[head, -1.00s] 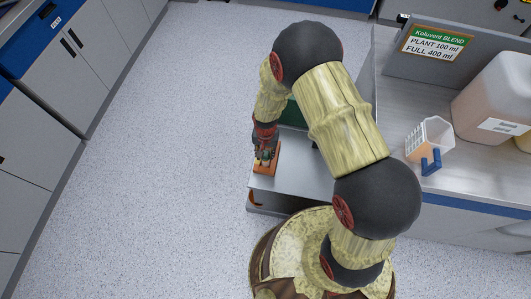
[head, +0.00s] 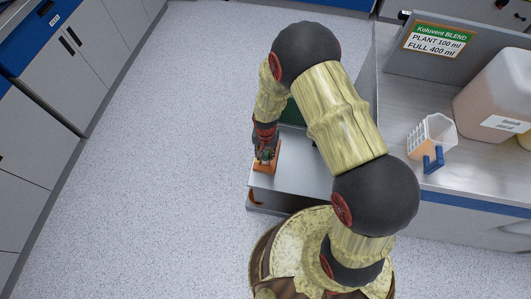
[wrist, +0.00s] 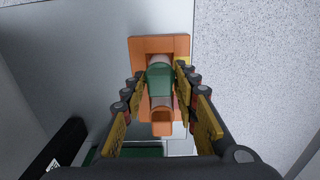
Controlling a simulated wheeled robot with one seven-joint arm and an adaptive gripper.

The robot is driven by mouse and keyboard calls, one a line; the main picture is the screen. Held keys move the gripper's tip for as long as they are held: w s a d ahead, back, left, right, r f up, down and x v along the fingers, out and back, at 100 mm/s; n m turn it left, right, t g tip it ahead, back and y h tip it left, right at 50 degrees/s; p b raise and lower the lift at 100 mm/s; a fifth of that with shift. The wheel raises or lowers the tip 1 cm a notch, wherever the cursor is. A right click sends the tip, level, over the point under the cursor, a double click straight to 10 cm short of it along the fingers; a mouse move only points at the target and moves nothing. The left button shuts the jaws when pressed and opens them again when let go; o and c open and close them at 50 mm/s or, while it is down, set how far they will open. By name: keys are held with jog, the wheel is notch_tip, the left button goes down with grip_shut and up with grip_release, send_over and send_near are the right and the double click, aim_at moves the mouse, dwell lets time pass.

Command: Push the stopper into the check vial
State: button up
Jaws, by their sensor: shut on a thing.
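My gripper (wrist: 160,90) points down over an orange holder (wrist: 143,46) on a grey metal surface. Its two fingers are shut on the green stopper (wrist: 160,80), which lies between the fingertips in the wrist view. A pale, clear rim, apparently the check vial (wrist: 159,60), shows just beyond the stopper, inside the holder. I cannot tell how far the stopper sits in the vial. In the head view my gripper (head: 264,158) is at the orange holder (head: 270,168), and its fingers hide the stopper and vial.
The holder stands near the left edge of a low grey shelf (head: 290,177). Open floor (head: 170,170) lies to the left.

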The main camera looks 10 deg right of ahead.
jog(key=shift+f, duration=0.15)
jog(key=o, duration=0.8)
jog(key=shift+o, duration=0.6)
notch_tip(320, 180, up, 12)
